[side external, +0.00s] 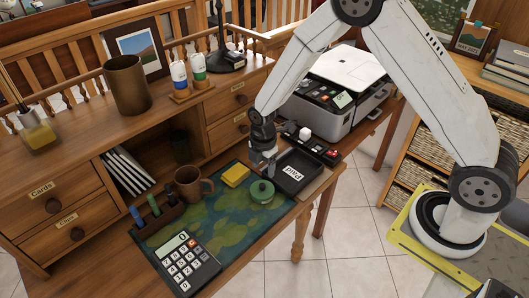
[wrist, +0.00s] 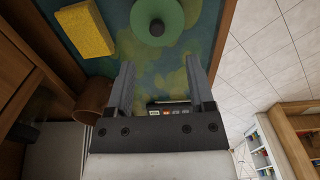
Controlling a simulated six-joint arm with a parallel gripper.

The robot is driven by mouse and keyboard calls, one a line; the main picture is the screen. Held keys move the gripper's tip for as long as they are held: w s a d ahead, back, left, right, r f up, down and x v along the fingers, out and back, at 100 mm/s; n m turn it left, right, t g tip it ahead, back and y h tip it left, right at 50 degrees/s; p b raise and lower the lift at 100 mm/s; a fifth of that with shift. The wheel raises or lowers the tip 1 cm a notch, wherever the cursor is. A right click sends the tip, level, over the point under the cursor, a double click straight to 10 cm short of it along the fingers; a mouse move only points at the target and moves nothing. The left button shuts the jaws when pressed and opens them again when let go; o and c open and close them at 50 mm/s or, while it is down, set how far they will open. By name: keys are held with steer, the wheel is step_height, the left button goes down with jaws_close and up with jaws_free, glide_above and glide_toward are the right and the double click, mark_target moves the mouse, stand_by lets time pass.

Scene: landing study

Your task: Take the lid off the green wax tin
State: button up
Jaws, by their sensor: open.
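The green wax tin (side external: 262,196) stands on the patterned desk mat, with its round green lid (side external: 261,187) on top. In the wrist view the lid (wrist: 143,14) shows from above as a green disc with a dark knob (wrist: 157,28), partly cut off by the top edge. My gripper (side external: 265,170) is above the mat close to the tin, fingers pointing down. In the wrist view my gripper (wrist: 160,63) is open and empty, with the lid beyond the fingertips and not between them.
A yellow sponge (side external: 236,175) and a brown mug (side external: 190,183) stand left of the tin. The desk edge is near the tin.

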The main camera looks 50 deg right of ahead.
mark_target(262, 184)
steer(key=shift+f, duration=0.1)
steer(key=shift+f, duration=1.2)
steer(key=shift+w+f, duration=0.2)
steer(key=shift+f, duration=2.4)
steer(key=shift+c, duration=0.2)
jaws_close()
